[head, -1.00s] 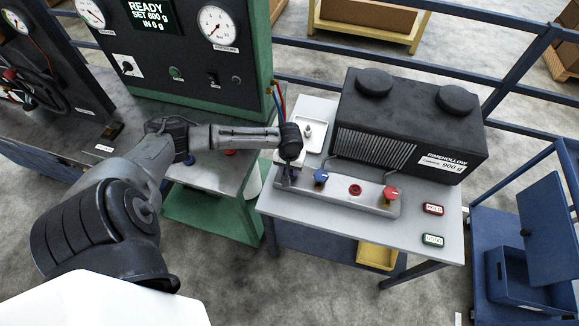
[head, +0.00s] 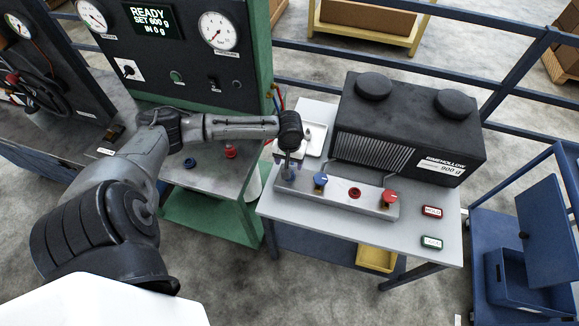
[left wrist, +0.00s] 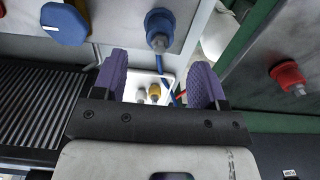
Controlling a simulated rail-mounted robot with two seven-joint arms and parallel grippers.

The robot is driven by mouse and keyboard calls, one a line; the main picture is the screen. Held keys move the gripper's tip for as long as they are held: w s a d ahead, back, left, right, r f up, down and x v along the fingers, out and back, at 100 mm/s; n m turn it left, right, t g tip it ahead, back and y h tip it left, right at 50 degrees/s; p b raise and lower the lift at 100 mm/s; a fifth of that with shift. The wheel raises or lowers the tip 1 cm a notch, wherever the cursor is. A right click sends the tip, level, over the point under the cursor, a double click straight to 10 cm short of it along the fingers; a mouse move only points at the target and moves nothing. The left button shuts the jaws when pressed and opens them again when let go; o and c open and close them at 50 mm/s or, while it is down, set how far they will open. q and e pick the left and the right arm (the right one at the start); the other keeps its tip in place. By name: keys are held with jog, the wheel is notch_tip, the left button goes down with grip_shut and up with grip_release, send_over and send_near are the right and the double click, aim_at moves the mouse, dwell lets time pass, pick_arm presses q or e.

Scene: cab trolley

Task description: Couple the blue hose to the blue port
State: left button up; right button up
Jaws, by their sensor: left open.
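My left gripper (head: 285,155) is open over the left end of the grey manifold on the trolley table. Its purple fingers (left wrist: 160,85) show in the left wrist view with nothing gripped between them. The blue port (head: 289,172) at the manifold's left end is partly covered by the gripper; in the left wrist view the blue port (left wrist: 160,25) shows a metal tip, beyond the fingers. The blue hose (head: 273,92) hangs beside the green cabinet, largely hidden behind my wrist. A short stretch of blue hose (left wrist: 159,64) shows between the fingers; I cannot tell where its end is.
The manifold also carries a blue knob (head: 320,180), a red port (head: 354,193) and a red knob (head: 390,196). A black unit (head: 410,125) stands behind it. A white tray (head: 314,150) lies behind the gripper. The green cabinet (head: 265,60) stands at the left.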

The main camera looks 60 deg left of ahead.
pick_arm(q)
notch_tip(320, 180, up, 7)
jog(key=shift+r+p, duration=0.2)
jog(key=shift+p, duration=0.1)
jog(key=o, duration=0.6)
jog(key=shift+o, duration=0.2)
notch_tip(320, 180, up, 9)
jog(key=p, duration=1.3)
dwell(0.4)
